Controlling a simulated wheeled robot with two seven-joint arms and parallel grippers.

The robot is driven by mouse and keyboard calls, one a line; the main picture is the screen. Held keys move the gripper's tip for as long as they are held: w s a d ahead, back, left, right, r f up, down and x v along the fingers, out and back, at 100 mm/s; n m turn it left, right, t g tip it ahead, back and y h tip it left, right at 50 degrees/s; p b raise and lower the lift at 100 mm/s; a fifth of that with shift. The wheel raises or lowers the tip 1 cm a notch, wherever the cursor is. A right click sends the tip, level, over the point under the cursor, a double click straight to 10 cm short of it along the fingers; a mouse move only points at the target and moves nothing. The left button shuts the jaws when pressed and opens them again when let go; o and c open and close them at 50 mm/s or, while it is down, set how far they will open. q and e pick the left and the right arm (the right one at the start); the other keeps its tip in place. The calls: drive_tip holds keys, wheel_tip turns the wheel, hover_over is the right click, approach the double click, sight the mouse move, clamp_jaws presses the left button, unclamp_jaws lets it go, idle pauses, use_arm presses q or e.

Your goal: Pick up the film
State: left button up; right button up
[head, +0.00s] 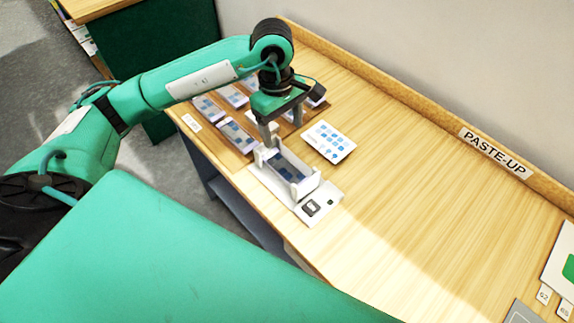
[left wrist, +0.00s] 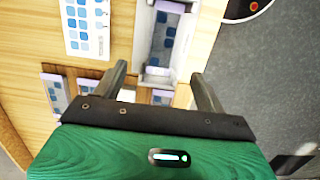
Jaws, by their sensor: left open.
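A film strip (head: 287,170) with blue squares lies inside a white open-topped holder (head: 305,188) near the table's front edge. In the left wrist view, the film (left wrist: 163,42) has pale purple ends, and the holder's wall (left wrist: 141,35) runs beside it. My left gripper (head: 283,131) is open, pointing down above the far end of the holder. In the left wrist view its two fingers (left wrist: 158,70) are apart with nothing held between them. Whether a finger touches the holder cannot be told. My right gripper is not in view.
Several similar purple-ended strips (head: 236,135) lie on a brown board beyond the holder. A white card with blue squares (head: 328,142) lies right of the holder. The table (head: 420,190) is clear towards the "PASTE-UP" sign (head: 494,153).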

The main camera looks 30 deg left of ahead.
use_arm(q)
hover_over(286, 168)
drive_tip(key=f, duration=0.5)
drive_tip(key=shift+w+a+f+p, duration=0.3)
drive_tip(key=shift+w+a+f, duration=0.05)
drive_tip(key=shift+w+f, duration=0.05)
drive_tip(key=f, duration=0.1)
drive_tip(key=f+p, duration=0.1)
drive_tip(key=f, duration=0.2)
drive_tip(key=shift+s+d+f+p, duration=0.2)
drive_tip(key=shift+s+f+p, duration=0.1)
drive_tip(key=shift+s, duration=0.1)
drive_tip(key=shift+f, duration=0.25)
drive_tip(key=shift+c, duration=0.4)
drive_tip(key=c, duration=1)
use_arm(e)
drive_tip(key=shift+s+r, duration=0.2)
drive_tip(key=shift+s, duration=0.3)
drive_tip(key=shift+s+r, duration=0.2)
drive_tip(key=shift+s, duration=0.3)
